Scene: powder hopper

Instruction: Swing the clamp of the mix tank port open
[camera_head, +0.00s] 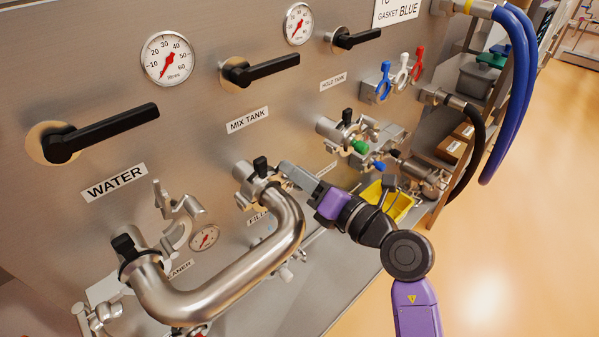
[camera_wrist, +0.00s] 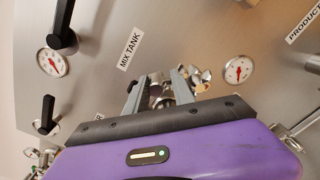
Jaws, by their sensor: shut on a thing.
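The mix tank port (camera_head: 243,172) is on the steel panel below the MIX TANK label (camera_head: 247,119). A curved steel pipe (camera_head: 285,237) joins it to a port below the WATER label. The clamp with a black knob (camera_head: 260,166) sits around the joint at the mix tank port; my gripper hides part of it. My gripper (camera_head: 283,170) reaches in from the right, its fingers at the clamp's right side. In the wrist view my gripper (camera_wrist: 160,90) has its two fingers either side of shiny metal clamp parts and is shut on them. How far the clamp is swung is unclear.
A second black-knobbed clamp (camera_head: 124,245) sits at the pipe's other end. The hold tank port (camera_head: 345,130) with green and blue knobs is right of my gripper. A yellow bin (camera_head: 398,203) stands behind my wrist. Black valve handles (camera_head: 262,69) project above.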

